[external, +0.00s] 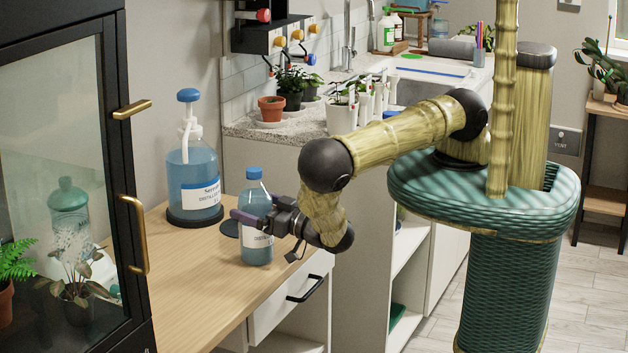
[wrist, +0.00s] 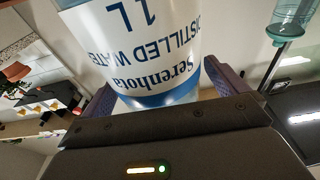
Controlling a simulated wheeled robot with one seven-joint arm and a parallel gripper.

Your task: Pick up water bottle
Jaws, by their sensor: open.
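The water bottle (external: 257,251) is clear with blue liquid, a blue cap and a white label. It stands upright on the wooden counter (external: 190,290). My gripper (external: 252,214) is level with its upper body, reaching in from the right. In the wrist view the bottle (wrist: 145,45) fills the space between the two purple fingers of my gripper (wrist: 160,92), and its label reads distilled water, 1 L. The jaws are open with a finger on either side of the bottle. Whether either finger touches it, I cannot tell.
A larger pump-top jug (external: 193,180) of blue liquid stands behind the bottle, on a dark round base. A glass-doored cabinet (external: 60,170) with brass handles is at the left. The counter's front is mostly clear.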

